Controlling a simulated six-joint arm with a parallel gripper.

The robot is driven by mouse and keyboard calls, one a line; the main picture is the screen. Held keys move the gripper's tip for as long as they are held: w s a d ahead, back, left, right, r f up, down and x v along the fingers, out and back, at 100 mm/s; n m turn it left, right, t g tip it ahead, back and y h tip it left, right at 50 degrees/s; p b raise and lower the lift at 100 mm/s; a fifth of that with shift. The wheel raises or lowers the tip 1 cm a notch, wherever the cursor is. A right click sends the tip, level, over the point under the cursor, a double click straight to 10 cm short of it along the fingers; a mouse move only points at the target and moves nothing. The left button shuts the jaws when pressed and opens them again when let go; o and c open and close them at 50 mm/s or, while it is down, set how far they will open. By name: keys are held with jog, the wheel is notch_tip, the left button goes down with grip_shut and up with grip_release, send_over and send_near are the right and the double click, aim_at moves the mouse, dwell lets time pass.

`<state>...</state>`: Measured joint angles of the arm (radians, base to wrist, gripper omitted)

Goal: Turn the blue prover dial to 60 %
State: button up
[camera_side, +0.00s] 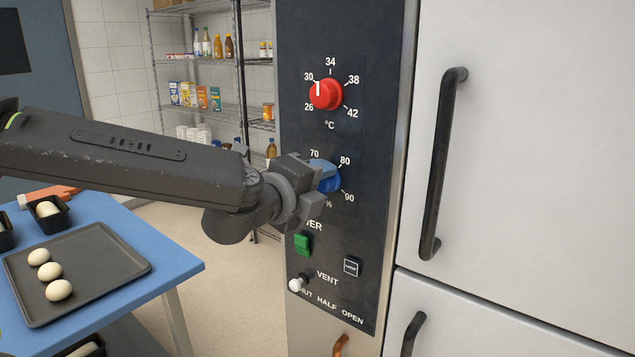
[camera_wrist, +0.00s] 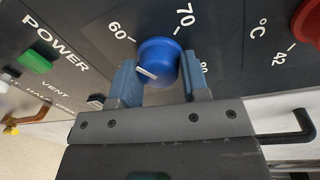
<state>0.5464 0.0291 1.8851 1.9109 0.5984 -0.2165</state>
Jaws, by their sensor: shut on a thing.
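The blue prover dial (camera_side: 329,172) is on the dark control panel, below the red dial. It also shows in the wrist view (camera_wrist: 160,58), with a white pointer line on its face. The line points left and slightly up, roughly toward the 60 mark (camera_wrist: 118,30). The 70 mark (camera_wrist: 184,14) is clear. My gripper (camera_side: 322,179) is at the dial with one finger on each side. In the wrist view my gripper (camera_wrist: 160,66) is shut on the dial, and its right finger partly covers the 80. In the side view my gripper hides the 60.
The red temperature dial (camera_side: 325,94) is above, pointing near 30. Below are the green power switch (camera_side: 303,244), a small square button (camera_side: 352,267) and the vent lever (camera_side: 298,283). A black door handle (camera_side: 440,165) stands out at right. A blue table (camera_side: 170,262) is at left.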

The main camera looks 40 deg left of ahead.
dwell(0.3)
jog(key=o, duration=0.9)
jog(key=s+r, duration=0.1)
jog(key=s, duration=1.2)
jog(key=shift+s+r, duration=0.15)
jog(key=shift+s, duration=0.2)
jog(key=shift+d, duration=0.1)
jog(key=s+a+f+n+g+y, duration=0.4)
jog(key=s+a+f+n+g, duration=0.35)
jog(key=a+f+n, duration=0.4)
jog(key=s+n+g+h, duration=0.1)
jog(key=n, duration=0.2)
jog(key=s+n+g+h, duration=0.1)
jog(key=s+n, duration=0.1)
jog(key=n, duration=0.1)
jog(key=s+n+g+h, duration=0.1)
jog(key=n+h, duration=0.1)
jog(key=n, duration=0.1)
jog(key=shift+s+d+f+g, duration=0.2)
jog(key=shift+s+d+g, duration=0.1)
jog(key=shift+s+g, duration=0.1)
